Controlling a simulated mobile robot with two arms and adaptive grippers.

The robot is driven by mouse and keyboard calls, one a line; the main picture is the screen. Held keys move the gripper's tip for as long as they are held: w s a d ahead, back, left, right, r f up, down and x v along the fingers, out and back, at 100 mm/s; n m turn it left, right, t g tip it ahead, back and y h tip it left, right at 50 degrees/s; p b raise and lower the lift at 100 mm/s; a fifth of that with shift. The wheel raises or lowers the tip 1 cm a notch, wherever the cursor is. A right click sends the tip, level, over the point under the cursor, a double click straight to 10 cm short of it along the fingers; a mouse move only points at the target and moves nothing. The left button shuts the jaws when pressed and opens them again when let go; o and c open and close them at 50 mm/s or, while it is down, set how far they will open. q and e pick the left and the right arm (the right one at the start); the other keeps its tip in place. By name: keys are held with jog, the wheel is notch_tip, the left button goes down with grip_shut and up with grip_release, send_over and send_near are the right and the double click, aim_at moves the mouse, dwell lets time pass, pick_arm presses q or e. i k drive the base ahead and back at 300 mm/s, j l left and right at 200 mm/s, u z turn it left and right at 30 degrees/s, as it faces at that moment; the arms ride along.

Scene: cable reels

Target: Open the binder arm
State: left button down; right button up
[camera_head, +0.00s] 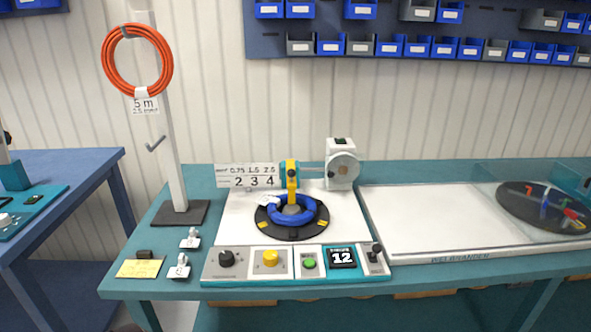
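A winding machine with a white base plate (235,215) stands on the teal bench. A blue cable coil (308,219) lies on its round black turntable (270,228). A yellow arm (291,182) with a blue part at its top stands at the coil, reaching over its rear side. A thin rod runs from near the arm's top to a white unit (342,165) with a grey disc at the back right. I cannot tell which part is the binder arm, or whether it is open. Neither of my grippers is in view.
The front panel carries a black knob (227,258), yellow button (270,258), green button (309,263), display reading 12 (342,257) and black-topped lever (376,252). An orange coil (138,60) hangs on a post at left. A clear-sided tray (430,220) with a dark disc is at right.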

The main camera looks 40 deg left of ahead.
aim_at(291, 170)
jog(key=u, duration=1.45)
jog(key=k+j, duration=0.1)
jog(key=j, duration=0.7)
jog(key=k+j, duration=0.15)
jog(key=j, duration=0.25)
jog(key=u, duration=0.05)
